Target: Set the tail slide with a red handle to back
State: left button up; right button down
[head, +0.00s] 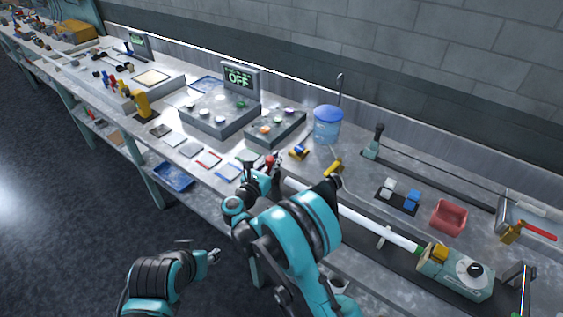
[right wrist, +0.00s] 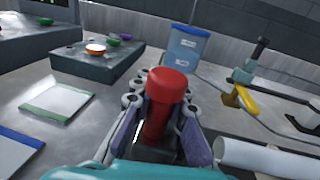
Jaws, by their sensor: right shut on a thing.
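The red handle (right wrist: 160,95) of the tail slide stands upright in the right wrist view, between the fingers of my right gripper (right wrist: 155,125). In the head view the red handle (head: 270,161) shows just beyond my right gripper (head: 267,176), which is shut on it. The slide's base is mostly hidden by the gripper and arm. A white glass tube (head: 350,214) runs from beside the handle to the green machine head (head: 455,272) at the right. My left gripper (head: 212,257) is low, in front of the bench and away from it; its fingers are too small to judge.
A blue-lidded container (head: 328,124) stands behind the handle. A yellow-handled part (head: 333,165) is close to its right. Coloured-edged sheets (head: 208,159) lie to the left, near grey button boxes (head: 219,115). A red bin (head: 449,216) stands at the right.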

jog(key=shift+w+a+r, duration=0.1)
jog(key=shift+w+a, duration=0.1)
jog(key=c, duration=1.5)
grip_release()
jog(key=shift+d, duration=0.1)
notch_tip(320, 180, up, 10)
